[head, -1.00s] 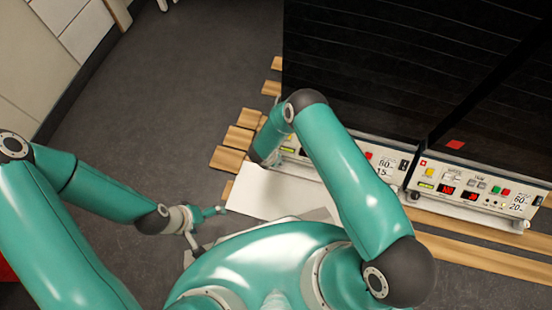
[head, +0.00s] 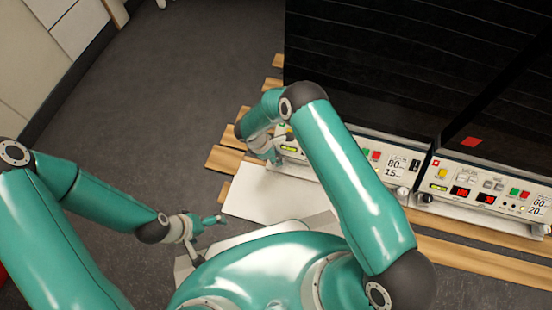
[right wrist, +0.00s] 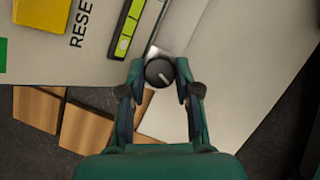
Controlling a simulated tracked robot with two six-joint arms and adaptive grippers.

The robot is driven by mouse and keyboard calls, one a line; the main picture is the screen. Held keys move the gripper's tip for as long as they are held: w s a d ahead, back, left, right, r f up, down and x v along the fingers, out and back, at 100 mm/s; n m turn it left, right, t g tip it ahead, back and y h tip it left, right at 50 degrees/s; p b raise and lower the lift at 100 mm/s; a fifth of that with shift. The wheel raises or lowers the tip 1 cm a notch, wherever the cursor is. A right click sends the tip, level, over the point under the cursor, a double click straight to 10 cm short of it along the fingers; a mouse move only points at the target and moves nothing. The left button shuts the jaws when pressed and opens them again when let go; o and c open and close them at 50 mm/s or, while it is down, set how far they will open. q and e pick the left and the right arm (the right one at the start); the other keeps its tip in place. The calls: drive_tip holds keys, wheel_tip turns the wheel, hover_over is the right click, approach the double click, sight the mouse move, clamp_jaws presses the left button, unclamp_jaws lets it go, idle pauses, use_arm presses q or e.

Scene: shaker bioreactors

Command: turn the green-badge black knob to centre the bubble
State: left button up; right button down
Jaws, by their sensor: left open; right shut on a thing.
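The black knob (right wrist: 160,72), with a white pointer line, sits at the edge of the pale control panel in the right wrist view. My right gripper (right wrist: 158,85) has a finger on each side of it and is shut on it. Part of a green badge (right wrist: 3,54) shows at the left edge. In the head view my right gripper (head: 272,156) is at the left machine's panel, its knob hidden. My left gripper (head: 208,222) is open and empty, away from the panel.
A second control panel (head: 485,190) with a red badge (head: 436,162) and its own vial stands to the right. Tall dark cabinets (head: 380,60) rise behind the panels. Wooden slats (head: 226,160) lie below. A white board (head: 262,195) lies in front.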

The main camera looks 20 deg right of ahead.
drive_tip(key=shift+m, duration=0.4)
drive_tip(key=c, duration=0.8)
unclamp_jaws()
drive_tip(key=shift+v, duration=3.95)
drive_tip(key=shift+w, duration=0.15)
